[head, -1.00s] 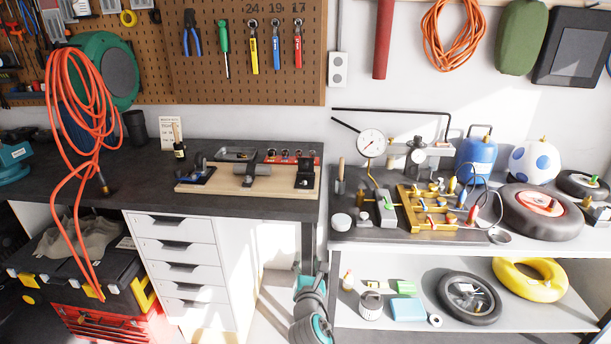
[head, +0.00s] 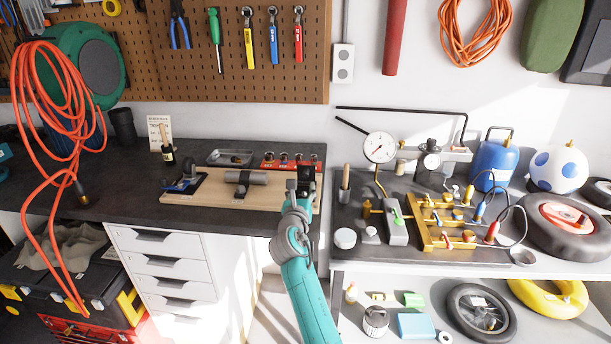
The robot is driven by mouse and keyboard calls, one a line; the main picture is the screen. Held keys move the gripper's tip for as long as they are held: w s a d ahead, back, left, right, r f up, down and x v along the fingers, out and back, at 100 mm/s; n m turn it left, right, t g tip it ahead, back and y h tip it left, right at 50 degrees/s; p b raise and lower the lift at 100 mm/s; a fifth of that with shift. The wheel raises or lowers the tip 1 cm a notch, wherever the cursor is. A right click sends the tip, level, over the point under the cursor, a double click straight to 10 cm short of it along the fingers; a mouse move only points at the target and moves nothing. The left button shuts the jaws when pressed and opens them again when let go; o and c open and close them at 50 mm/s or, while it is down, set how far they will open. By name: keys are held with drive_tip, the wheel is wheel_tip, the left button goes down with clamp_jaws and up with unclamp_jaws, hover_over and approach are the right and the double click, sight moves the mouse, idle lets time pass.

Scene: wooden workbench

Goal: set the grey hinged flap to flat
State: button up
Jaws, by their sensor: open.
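A wooden board (head: 212,192) lies on the dark bench top and carries several small fixtures. A grey piece (head: 246,177) sits on a dark mount at its middle; it looks like the hinged flap, but its hinge and exact angle are too small to tell. A dark fixture with a blue part (head: 184,184) is at the board's left end, and a black fixture (head: 306,178) at its right end. My gripper (head: 298,190) is at the board's right end, overlapping the black fixture in the picture, apart from the grey piece. It is open and seems empty; its fingers are hard to make out.
A grey tray (head: 230,157) and a red strip with sockets (head: 290,162) lie behind the board. The bench to the right holds a dial gauge (head: 379,147) and a brass manifold (head: 442,238). An orange cord (head: 50,90) hangs at left.

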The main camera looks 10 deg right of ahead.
sight(305, 175)
drive_tip(key=x, duration=0.8)
clamp_jaws()
